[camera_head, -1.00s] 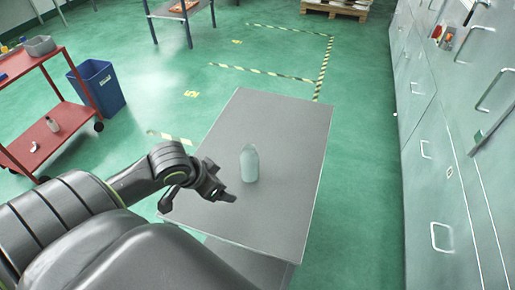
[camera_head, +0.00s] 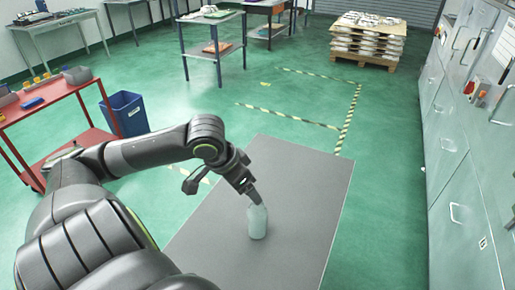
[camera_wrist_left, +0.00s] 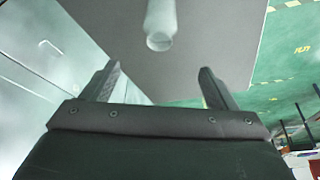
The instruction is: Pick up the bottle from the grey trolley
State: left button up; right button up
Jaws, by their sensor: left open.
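A pale, translucent bottle (camera_head: 257,222) stands upright on the grey trolley top (camera_head: 300,205). My left gripper (camera_head: 253,194) is at the bottle's upper end in the head view, pointing down and covering part of its neck. In the left wrist view the bottle (camera_wrist_left: 160,18) is at the top centre, its mouth facing the gripper. The two fingers of my left gripper (camera_wrist_left: 160,73) are spread wide with nothing between them, and the bottle lies beyond their tips. My right gripper is not in view.
A red trolley (camera_head: 50,98) with small items stands at the left, beside a blue bin (camera_head: 127,113). Grey cabinets (camera_head: 465,150) line the right side. A loaded pallet (camera_head: 367,42) is at the back. The trolley top around the bottle is clear.

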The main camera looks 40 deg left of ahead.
aim_at(255, 205)
pick_arm(q)
jog(key=b+x, duration=0.1)
jog(key=x, duration=0.8)
jog(key=shift+w+f, duration=0.1)
jog(key=shift+f, duration=0.05)
jog(key=shift+x, duration=2.65)
jog(key=shift+d+f, duration=0.1)
